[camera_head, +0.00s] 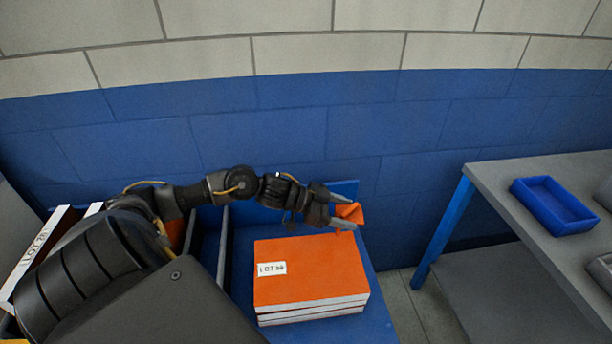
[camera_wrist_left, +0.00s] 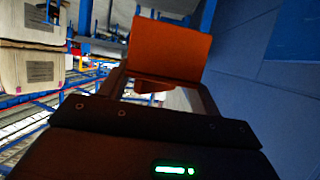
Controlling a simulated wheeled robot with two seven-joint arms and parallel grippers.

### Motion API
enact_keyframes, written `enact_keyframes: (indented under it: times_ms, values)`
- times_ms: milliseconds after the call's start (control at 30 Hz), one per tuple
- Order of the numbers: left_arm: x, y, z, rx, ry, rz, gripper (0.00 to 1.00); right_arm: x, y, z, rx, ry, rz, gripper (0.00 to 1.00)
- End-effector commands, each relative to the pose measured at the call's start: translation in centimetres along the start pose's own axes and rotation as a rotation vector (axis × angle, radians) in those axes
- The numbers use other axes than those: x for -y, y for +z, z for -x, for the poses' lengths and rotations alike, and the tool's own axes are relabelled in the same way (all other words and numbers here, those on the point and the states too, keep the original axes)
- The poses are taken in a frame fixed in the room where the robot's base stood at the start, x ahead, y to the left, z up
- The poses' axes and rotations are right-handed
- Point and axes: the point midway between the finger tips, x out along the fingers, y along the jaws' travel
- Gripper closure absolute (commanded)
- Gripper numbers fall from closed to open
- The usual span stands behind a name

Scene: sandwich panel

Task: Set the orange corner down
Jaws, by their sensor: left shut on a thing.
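The orange corner (camera_head: 349,214) is a small folded orange piece held at the tips of my left gripper (camera_head: 338,209). The gripper is shut on it, above the far right part of the blue surface, just behind the stack of panels. In the left wrist view the orange corner (camera_wrist_left: 168,48) stands up as a flat orange plate beyond the fingers (camera_wrist_left: 160,92). A stack of white panels with an orange top (camera_head: 310,272), labelled LOT 59, lies below and in front of the gripper. My right gripper is not in view.
The stack lies on a blue surface (camera_head: 378,318) with an upright blue plate (camera_head: 344,188) at its back. White and orange panels (camera_head: 38,250) stand at the left. A grey table (camera_head: 530,235) at the right holds a blue tray (camera_head: 552,205). A blue wall is behind.

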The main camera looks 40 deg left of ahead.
Motion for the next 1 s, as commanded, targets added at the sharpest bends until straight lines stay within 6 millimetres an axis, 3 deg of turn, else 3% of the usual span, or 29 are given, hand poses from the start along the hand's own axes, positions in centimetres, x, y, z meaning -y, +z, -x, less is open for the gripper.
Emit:
enact_keyframes:
  times_ms: [33,100,200,367,667,1000]
  values:
    - [1.8,2.7,0.3,0.01,-0.03,0.009,0.6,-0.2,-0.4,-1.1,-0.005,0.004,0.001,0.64]
    - [3.8,4.7,1.0,0.007,-0.061,0.022,0.6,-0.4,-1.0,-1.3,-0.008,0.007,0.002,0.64]
    - [6.0,6.8,2.2,0.003,-0.096,0.037,0.6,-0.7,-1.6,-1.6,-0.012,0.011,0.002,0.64]
    - [8.2,8.8,3.6,-0.002,-0.128,0.051,0.6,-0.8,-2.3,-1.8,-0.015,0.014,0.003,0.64]
    - [8.8,9.9,3.9,-0.005,-0.136,0.059,0.6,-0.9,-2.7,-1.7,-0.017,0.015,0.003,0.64]
    - [8.8,14.7,1.9,-0.006,-0.137,0.059,0.6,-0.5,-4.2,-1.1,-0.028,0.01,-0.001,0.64]
